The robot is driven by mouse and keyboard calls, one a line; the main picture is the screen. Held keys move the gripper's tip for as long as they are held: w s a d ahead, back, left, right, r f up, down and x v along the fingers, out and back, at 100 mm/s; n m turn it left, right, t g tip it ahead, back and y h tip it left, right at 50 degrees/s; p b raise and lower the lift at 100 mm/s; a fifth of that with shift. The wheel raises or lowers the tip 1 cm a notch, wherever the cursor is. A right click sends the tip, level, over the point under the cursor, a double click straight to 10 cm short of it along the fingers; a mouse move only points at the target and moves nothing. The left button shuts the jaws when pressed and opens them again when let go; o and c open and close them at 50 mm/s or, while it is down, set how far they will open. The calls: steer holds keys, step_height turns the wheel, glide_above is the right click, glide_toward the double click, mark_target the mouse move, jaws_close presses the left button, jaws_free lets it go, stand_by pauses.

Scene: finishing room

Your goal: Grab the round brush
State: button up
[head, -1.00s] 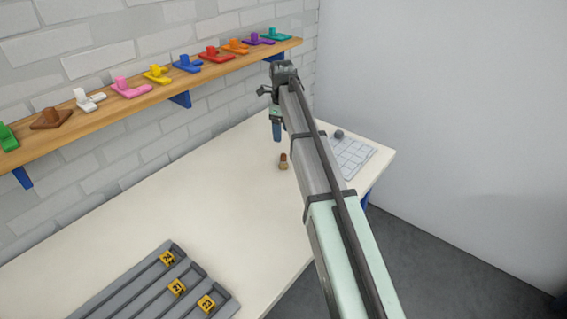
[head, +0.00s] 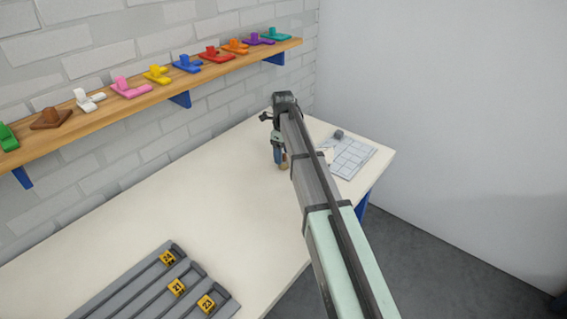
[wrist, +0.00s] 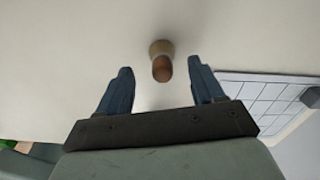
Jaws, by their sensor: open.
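The round brush (wrist: 161,60) stands on the cream tabletop in the wrist view, with a brown top and a tan lower part. It lies just beyond my open fingertips, roughly centred between them and not touched. My gripper (wrist: 158,80) has two blue fingers spread apart with nothing between them. In the head view my gripper (head: 278,157) is low over the table, and the brush (head: 285,162) is mostly hidden behind it and my arm.
A white gridded board (head: 352,158) with a small dark grey object (head: 338,134) lies to the right, near the table edge. A grey slotted tray (head: 150,285) with yellow number tags is at the front left. A wooden shelf (head: 140,96) holds several coloured pieces.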

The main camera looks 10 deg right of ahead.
steer(key=shift+d+f, duration=0.1)
steer(key=shift+f, duration=1.85)
steer(key=shift+c, duration=0.5)
steer(key=shift+w, duration=0.1)
steer(key=c, duration=1)
